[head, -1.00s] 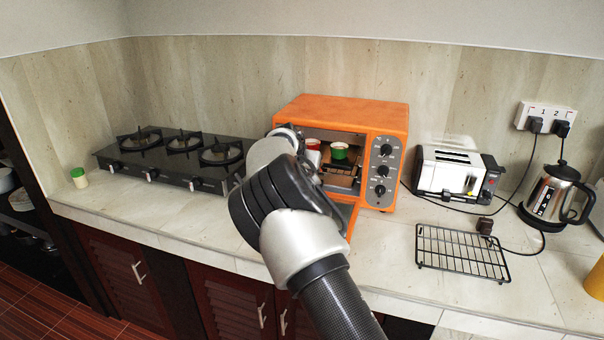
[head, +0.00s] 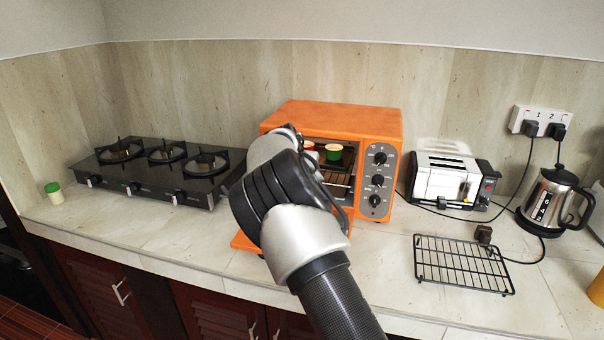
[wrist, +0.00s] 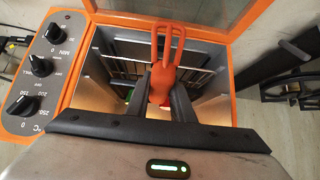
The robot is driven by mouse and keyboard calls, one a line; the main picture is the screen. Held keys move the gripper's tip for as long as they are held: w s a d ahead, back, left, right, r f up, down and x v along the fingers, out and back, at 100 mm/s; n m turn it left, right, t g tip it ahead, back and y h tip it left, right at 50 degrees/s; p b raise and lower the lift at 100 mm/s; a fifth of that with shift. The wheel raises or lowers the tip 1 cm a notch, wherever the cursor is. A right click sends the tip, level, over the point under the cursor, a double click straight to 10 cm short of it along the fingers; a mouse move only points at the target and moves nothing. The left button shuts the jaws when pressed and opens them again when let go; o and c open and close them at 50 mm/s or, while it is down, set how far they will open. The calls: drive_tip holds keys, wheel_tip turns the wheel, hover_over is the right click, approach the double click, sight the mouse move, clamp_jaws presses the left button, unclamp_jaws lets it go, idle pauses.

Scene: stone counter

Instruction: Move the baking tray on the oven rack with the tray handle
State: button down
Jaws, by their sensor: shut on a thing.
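My gripper (wrist: 163,100) is shut on an orange-red handle tool with two long loops, the tray handle (wrist: 161,78), in the wrist view. It is at the open front of the orange oven (head: 335,116). The oven rack (head: 338,178) shows as dark wires inside, and its wires also show in the wrist view (wrist: 128,55). I cannot clearly make out the baking tray or whether the handle touches it. My arm hides the gripper in the head view.
The oven door (head: 243,243) is open, folded down in front. A black gas stove (head: 160,172) is at left. A toaster (head: 447,178), wire rack (head: 462,264) and kettle (head: 553,200) are at right. The counter in front of the stove is clear.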

drive_tip(key=shift+f, duration=0.1)
drive_tip(key=shift+f+b, duration=1.05)
drive_tip(key=shift+f, duration=0.15)
drive_tip(key=shift+s+f+g+p, duration=0.1)
drive_tip(key=shift+f+g+p, duration=0.3)
drive_tip(key=shift+p, duration=0.8)
drive_tip(key=shift+s+f, duration=0.15)
drive_tip(key=shift+f, duration=0.15)
idle(0.7)
drive_tip(key=shift+w+d+r, duration=0.2)
drive_tip(key=shift+r, duration=0.05)
idle(1.3)
drive_tip(key=shift+a+r, duration=0.15)
drive_tip(key=shift+r, duration=0.05)
idle(1.1)
drive_tip(key=shift+b, duration=0.3)
